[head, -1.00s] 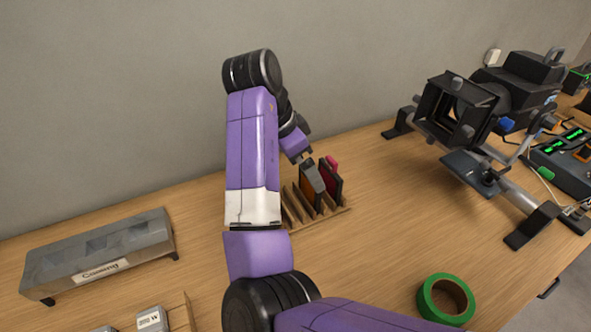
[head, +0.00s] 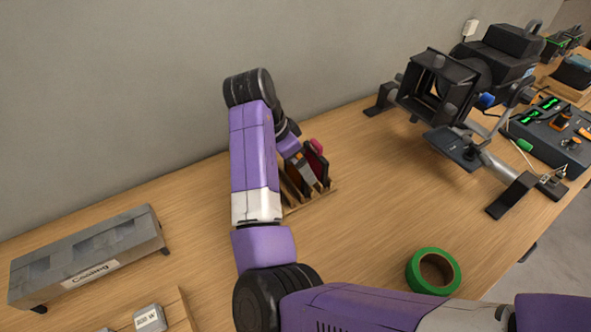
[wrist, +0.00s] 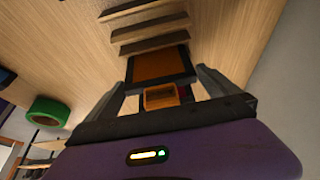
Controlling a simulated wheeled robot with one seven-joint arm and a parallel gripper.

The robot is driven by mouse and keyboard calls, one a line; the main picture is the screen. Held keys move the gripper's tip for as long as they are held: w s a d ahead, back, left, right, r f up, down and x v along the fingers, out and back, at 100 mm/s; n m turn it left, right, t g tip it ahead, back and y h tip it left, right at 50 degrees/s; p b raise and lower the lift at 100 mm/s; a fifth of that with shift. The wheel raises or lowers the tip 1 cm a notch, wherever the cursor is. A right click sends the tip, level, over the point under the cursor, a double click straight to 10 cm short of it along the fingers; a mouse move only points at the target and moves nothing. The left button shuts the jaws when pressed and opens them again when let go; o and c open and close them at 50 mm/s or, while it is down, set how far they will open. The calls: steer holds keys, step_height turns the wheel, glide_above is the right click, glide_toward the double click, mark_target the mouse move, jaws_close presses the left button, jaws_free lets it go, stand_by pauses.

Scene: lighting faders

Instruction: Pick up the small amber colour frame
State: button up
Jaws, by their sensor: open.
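The small amber colour frame (wrist: 158,66) shows in the wrist view as an amber panel with a dark border, standing in a slotted wooden rack. An orange tab (wrist: 160,97) shows at its near edge. My gripper (wrist: 165,85) is open, with one finger on each side of the tab and visible gaps to it. In the head view my gripper (head: 306,176) is at the rack (head: 310,202) and mostly hides the amber frame. A red frame with a pink tab (head: 317,147) stands right beside it.
Bare rack slats (wrist: 147,27) lie beyond the amber frame. A grey box marked Cooling (head: 88,258) is at the left, green tape (head: 416,272) at the front, and a black lamp (head: 440,88) at the right. The wall is close behind the rack.

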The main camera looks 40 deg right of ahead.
steer(key=shift+c, duration=0.2)
steer(key=c, duration=0.9)
steer(key=shift+r, duration=0.1)
step_height(320, 180, up, 20)
steer(key=shift+f, duration=0.1)
